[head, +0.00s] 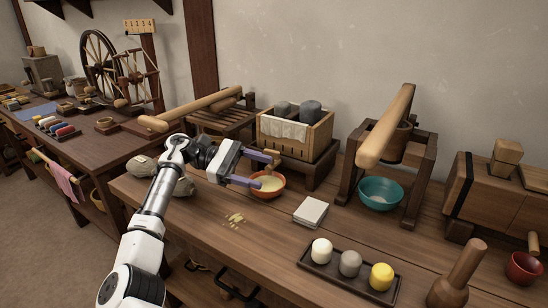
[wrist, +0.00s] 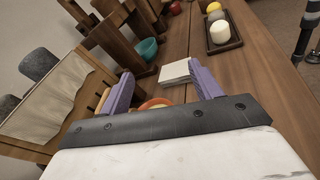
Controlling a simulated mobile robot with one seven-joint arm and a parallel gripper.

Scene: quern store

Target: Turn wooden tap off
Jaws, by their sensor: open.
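A small pale wooden peg (head: 533,243), which looks like the wooden tap, sticks out low on the front of a dark-banded wooden box (head: 490,200) at the far right of the head view. A red bowl (head: 524,268) stands just below it. Whether the tap is on or off cannot be told. My gripper (head: 262,170) is far to the left of it, at the orange bowl (head: 268,194) of pale yellow contents. Its purple fingers are apart with nothing between them in the wrist view (wrist: 160,86). The wrist view does not clearly show the tap.
A white block (head: 310,211) lies right of the orange bowl. A wooden press with a long lever (head: 386,125) and a teal bowl (head: 380,193) stands behind. A tray (head: 325,277) of several coloured cylinders and a wooden pestle (head: 457,277) stand at the front right. A cloth-lined crate (head: 297,150) is behind my gripper.

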